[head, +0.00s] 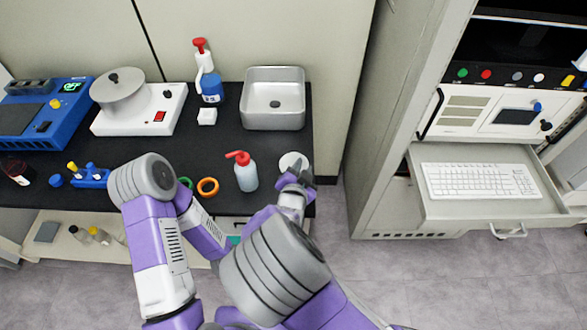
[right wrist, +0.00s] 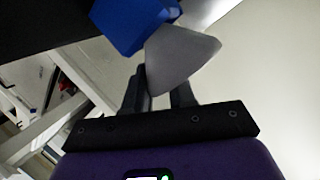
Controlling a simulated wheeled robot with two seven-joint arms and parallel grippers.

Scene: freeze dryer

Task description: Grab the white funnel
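The white funnel (head: 293,161) shows in the head view as a pale round shape near the right end of the black bench. In the right wrist view the funnel (right wrist: 182,58) is a grey-white cone, its narrow end down near the fingers. My right gripper (head: 301,174) is at the funnel's lower right side. In the right wrist view its two dark fingers (right wrist: 162,92) stand apart at the funnel's narrow end. The cone hides the fingertips, so I cannot tell whether they touch it. My left gripper is hidden.
A red-capped wash bottle (head: 246,173) stands left of the funnel, with an orange ring (head: 208,187) farther left. A metal sink (head: 273,124) lies behind. A blue block (right wrist: 130,22) shows beside the funnel. A cabinet with a keyboard drawer (head: 482,181) stands right.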

